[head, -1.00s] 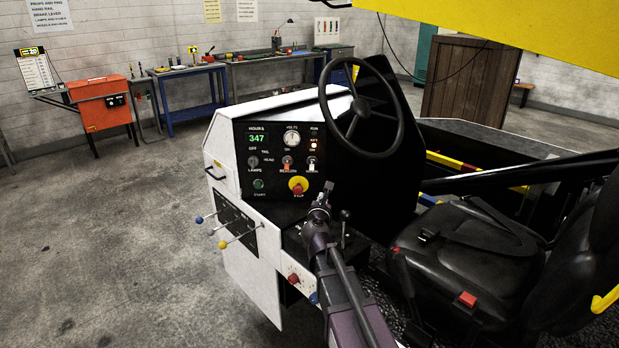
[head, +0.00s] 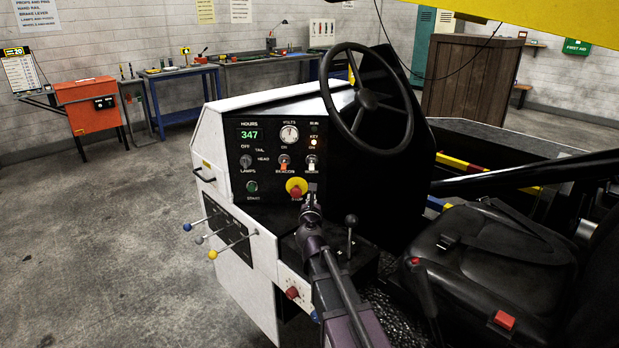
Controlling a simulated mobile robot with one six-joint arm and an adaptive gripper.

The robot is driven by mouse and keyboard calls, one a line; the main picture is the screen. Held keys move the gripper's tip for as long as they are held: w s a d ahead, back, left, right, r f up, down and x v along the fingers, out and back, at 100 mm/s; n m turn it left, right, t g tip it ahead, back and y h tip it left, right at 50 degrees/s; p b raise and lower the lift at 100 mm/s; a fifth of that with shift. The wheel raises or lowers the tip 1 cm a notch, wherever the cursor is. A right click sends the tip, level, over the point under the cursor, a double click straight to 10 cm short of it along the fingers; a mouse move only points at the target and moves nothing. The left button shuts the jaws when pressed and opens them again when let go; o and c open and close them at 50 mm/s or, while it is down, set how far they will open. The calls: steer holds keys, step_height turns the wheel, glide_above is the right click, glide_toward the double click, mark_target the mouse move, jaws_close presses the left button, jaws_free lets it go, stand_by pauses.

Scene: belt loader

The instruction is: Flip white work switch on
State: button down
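The white work switch (head: 311,160) is on the right of the black dash panel (head: 262,136), under the KEY light. It sits to the right of the red-orange beacon switch (head: 284,161). Both levers are small here, and I cannot tell for sure whether the work lever is up or down. My gripper (head: 311,190) is in front of the panel's lower right, just below the work switch and beside the red stop button (head: 296,188). Its fingers are dark and seen from behind, so their opening does not show. I cannot tell whether it touches the panel.
The steering wheel (head: 367,103) stands above and right of the panel. A black lever (head: 350,222) rises right of my arm. Ball-ended levers (head: 213,254) stick out at lower left. The black seat (head: 490,258) is at right. Open floor lies left.

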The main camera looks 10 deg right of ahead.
mark_target(312, 168)
steer(key=shift+w, duration=0.15)
steer(key=x, duration=1)
steer(key=shift+w, duration=0.2)
steer(key=shift+s+a+r+p, duration=0.1)
steer(key=shift+s+r+p, duration=0.55)
steer(key=shift+r+p, duration=0.2)
steer(key=shift+s+r+p, duration=0.15)
steer(key=shift+r+p, duration=0.3)
steer(key=shift+r, duration=0.05)
steer(key=shift+s+r+p, duration=0.2)
steer(key=shift+r+p, duration=0.25)
steer(key=shift+r, duration=0.05)
steer(key=shift+s+a+r+p, duration=0.15)
steer(key=shift+s+r+p, duration=0.05)
steer(key=shift+r+p, duration=0.4)
steer(key=shift+s+r+p, duration=0.2)
steer(key=shift+r+p, duration=0.65)
steer(key=shift+p, duration=0.05)
steer(key=shift+f+b, duration=0.25)
steer(key=shift+b, duration=0.05)
